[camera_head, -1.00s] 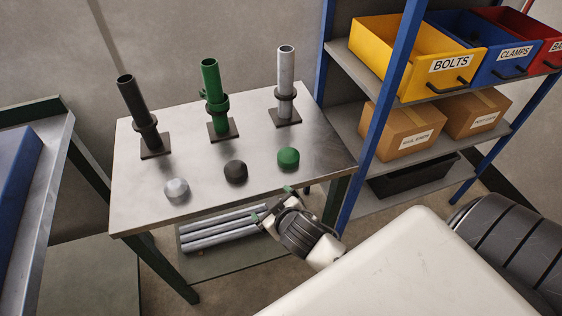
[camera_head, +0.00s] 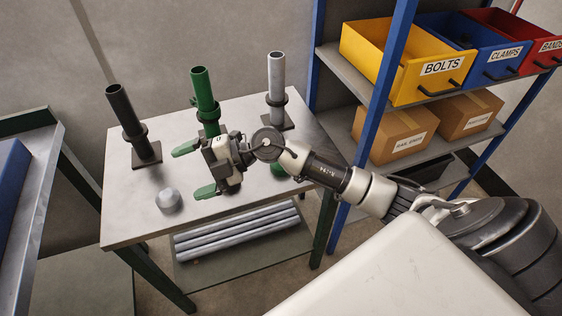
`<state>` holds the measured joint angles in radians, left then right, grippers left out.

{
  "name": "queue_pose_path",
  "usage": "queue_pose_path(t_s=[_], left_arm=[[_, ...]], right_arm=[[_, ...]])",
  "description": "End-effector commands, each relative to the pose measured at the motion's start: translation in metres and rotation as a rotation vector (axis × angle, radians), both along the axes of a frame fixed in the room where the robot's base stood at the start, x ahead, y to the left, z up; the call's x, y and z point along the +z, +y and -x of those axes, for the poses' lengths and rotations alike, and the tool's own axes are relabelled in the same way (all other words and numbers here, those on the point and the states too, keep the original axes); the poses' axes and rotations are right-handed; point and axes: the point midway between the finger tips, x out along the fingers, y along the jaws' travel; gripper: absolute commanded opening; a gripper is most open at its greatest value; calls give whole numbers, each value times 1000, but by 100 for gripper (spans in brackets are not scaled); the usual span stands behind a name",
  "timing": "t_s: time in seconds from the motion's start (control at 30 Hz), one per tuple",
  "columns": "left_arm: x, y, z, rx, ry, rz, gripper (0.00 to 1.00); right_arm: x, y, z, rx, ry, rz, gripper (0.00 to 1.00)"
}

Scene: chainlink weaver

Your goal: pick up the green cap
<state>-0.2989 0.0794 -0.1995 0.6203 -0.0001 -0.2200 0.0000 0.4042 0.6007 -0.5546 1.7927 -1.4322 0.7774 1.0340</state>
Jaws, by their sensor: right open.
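The green cap (camera_head: 279,171) sits on the metal table's top (camera_head: 147,228) at the right, partly hidden behind my right forearm. My right gripper (camera_head: 187,173) is open with green fingertips, over the middle of the table and pointing left. Nothing shows between its fingers. It is left of the green cap and apart from it. A silver cap (camera_head: 168,200) sits on the table at the left, near the lower finger. The dark cap seen earlier in the middle is hidden by my right gripper. My left gripper is not in view.
Three flanged pipes stand at the back of the table: black (camera_head: 126,112), green (camera_head: 204,92) and silver (camera_head: 277,75). Grey pipes (camera_head: 238,237) lie on the lower shelf. A blue-framed rack (camera_head: 376,100) with bins and boxes stands at the right.

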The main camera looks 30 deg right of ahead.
Motion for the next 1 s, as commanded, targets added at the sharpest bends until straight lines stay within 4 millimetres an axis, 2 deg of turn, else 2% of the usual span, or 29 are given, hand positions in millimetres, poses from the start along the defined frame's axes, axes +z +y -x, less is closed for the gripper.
queue_pose_path(t_s=[0.17, 0.23, 0.3, 0.4, 0.5, 0.63, 0.9, 1.0], left_arm=[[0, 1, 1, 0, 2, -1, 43], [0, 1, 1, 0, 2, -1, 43], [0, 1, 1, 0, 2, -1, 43], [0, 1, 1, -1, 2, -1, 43], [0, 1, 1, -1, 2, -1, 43], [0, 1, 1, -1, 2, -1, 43], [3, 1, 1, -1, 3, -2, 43], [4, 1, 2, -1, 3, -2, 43]], right_arm=[[-38, -67, -16, 77, 162, 509, 98], [-46, -106, -22, 50, 253, 703, 98], [-46, -144, -26, -1, 344, 870, 98], [-40, -191, -28, -88, 460, 1051, 98], [-33, -221, -27, -157, 541, 1161, 98], [-33, -236, -26, -198, 588, 1219, 98], [-74, -237, -25, -197, 592, 1220, 98], [-82, -236, -25, -197, 590, 1220, 98]])
